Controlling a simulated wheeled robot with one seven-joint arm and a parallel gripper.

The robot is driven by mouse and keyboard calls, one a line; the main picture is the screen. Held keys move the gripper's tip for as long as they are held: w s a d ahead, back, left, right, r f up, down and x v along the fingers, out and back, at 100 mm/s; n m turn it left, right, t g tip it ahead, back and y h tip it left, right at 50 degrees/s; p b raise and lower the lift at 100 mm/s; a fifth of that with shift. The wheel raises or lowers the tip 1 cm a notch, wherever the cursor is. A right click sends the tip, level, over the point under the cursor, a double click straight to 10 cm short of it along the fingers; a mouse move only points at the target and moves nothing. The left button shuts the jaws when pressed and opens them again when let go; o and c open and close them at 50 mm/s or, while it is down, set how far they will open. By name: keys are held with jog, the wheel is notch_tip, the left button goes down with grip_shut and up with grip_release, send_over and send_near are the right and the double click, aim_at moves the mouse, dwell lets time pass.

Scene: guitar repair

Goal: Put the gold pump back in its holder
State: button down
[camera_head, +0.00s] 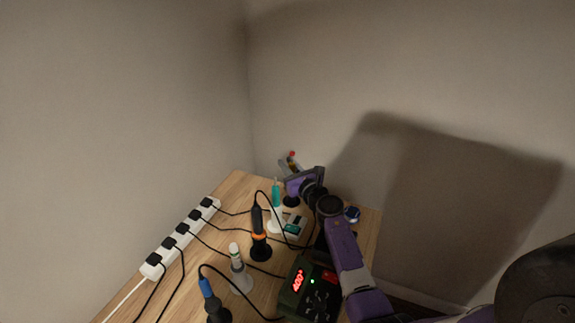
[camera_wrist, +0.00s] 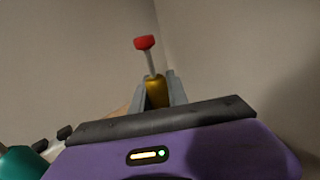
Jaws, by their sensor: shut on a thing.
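The gold pump (camera_wrist: 156,92) has a grey rod and a red knob (camera_wrist: 144,42). My gripper (camera_wrist: 160,90) is shut on the pump's gold body, with the knob pointing up, slightly tilted in the wrist view. In the head view, my gripper (camera_head: 291,166) is near the back corner of the bench, with the pump's red end (camera_head: 292,154) showing above it. A small dark round piece (camera_head: 291,201) shows just below my gripper; I cannot tell whether it is the pump's holder. The pump's lower end is hidden.
On the wooden bench (camera_head: 234,190) stand a teal tool (camera_head: 276,194) in a white stand, an orange-black iron (camera_head: 258,222), a white-capped tool (camera_head: 236,256) and a blue-tipped tool (camera_head: 206,288). A station with red digits (camera_head: 299,281) and a power strip (camera_head: 182,238) with cables lie nearby. Walls close the back.

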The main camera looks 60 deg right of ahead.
jog(key=shift+f, duration=0.25)
jog(key=c, duration=1.2)
grip_release()
jog(key=shift+o, duration=0.4)
jog(key=o, duration=0.5)
jog(key=shift+o, duration=0.2)
notch_tip(320, 180, up, 11)
jog(key=p, duration=1)
jog(key=shift+p, duration=0.4)
